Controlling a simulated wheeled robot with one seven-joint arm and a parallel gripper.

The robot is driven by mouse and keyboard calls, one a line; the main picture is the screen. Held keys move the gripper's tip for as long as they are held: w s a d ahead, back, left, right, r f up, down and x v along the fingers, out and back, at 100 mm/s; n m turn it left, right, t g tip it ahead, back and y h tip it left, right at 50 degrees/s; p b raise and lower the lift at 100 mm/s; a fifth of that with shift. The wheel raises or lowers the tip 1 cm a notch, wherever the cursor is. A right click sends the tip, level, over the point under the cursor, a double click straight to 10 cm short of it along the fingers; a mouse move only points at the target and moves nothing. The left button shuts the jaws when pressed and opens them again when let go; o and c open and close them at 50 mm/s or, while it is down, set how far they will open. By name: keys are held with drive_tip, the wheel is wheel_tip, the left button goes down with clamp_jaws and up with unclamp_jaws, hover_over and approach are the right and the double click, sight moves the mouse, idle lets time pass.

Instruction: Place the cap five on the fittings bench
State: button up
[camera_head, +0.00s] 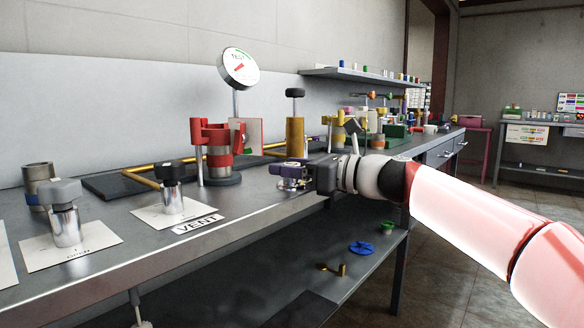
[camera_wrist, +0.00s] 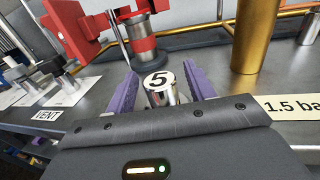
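Cap five is a short shiny metal cylinder with a black 5 on its white top; in the wrist view cap five (camera_wrist: 160,93) stands upright on the grey bench. My gripper (camera_wrist: 160,70) has its two purple fingers on either side of the cap, with visible gaps between fingers and cap. In the head view my gripper (camera_head: 290,168) is low over the bench's front edge, and its fingers partly hide the cap. I cannot tell whether this long grey bench (camera_head: 110,270) or the far bench (camera_head: 540,128) is the fittings bench.
A red clamp fitting (camera_head: 218,145) and a brass cylinder (camera_head: 295,135) stand behind my gripper. Capped metal posts (camera_head: 66,225) stand on white plates at left, near a VENT label (camera_head: 198,224). A lower shelf (camera_head: 300,285) holds small parts. Floor at right is clear.

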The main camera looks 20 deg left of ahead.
drive_tip(key=shift+r, duration=0.15)
drive_tip(key=shift+d, duration=0.2)
drive_tip(key=s+d, duration=0.2)
drive_tip(key=d, duration=0.9)
drive_tip(key=shift+s+d+b, duration=0.15)
drive_tip(key=shift+d+b, duration=0.05)
drive_tip(key=shift+b, duration=0.25)
drive_tip(key=s+a+f+n+h, duration=0.1)
drive_tip(key=s+f+n+h, duration=0.25)
drive_tip(key=f, duration=0.45)
drive_tip(key=s+f+n+h, duration=0.3)
drive_tip(key=f+h, duration=0.2)
drive_tip(key=f, duration=0.4)
drive_tip(key=s+d+f+n+t+h, duration=0.1)
drive_tip(key=s+d+f+n+h, duration=0.3)
drive_tip(key=s+d+f+n, duration=0.3)
drive_tip(key=s+d+f+n+t+h, duration=0.1)
drive_tip(key=s+d+f+n+h, duration=0.4)
drive_tip(key=s+d+f, duration=0.3)
drive_tip(key=s+d+n, duration=0.1)
drive_tip(key=s+d, duration=0.3)
drive_tip(key=d, duration=0.4)
drive_tip(key=shift+s+d+n, duration=0.2)
drive_tip(key=shift+d+n, duration=0.1)
drive_tip(key=shift+n, duration=0.05)
